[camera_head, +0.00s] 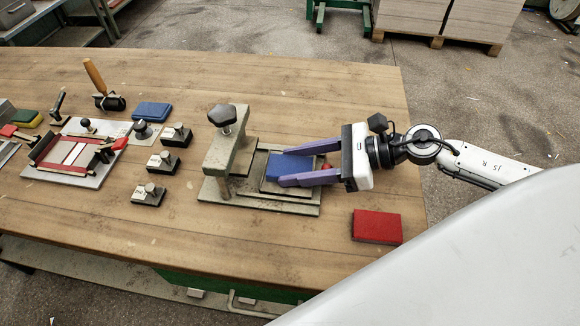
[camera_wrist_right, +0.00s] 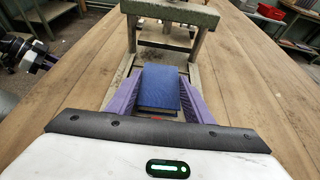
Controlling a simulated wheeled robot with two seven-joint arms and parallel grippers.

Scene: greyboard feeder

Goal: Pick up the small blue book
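A small blue book (camera_head: 290,165) lies flat on the plate of a small press (camera_head: 228,150); it also shows in the right wrist view (camera_wrist_right: 160,88). My right gripper (camera_head: 302,163) reaches in from the right, its purple fingers open on either side of the book. In the right wrist view the fingers (camera_wrist_right: 160,98) flank the book closely; I cannot tell whether they touch it. A second blue block or book (camera_head: 152,111) lies farther left on the table. A part of what looks like my left gripper (camera_wrist_right: 38,60) shows at the left of the right wrist view, its opening unclear.
A red book (camera_head: 377,226) lies near the table's right front. Several knobbed blocks (camera_head: 163,163), a wooden-handled roller (camera_head: 103,88) and a red-framed jig (camera_head: 75,155) stand at left. The press's upright and black knob (camera_head: 222,116) rise beside the book. The front table middle (camera_head: 190,245) is clear.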

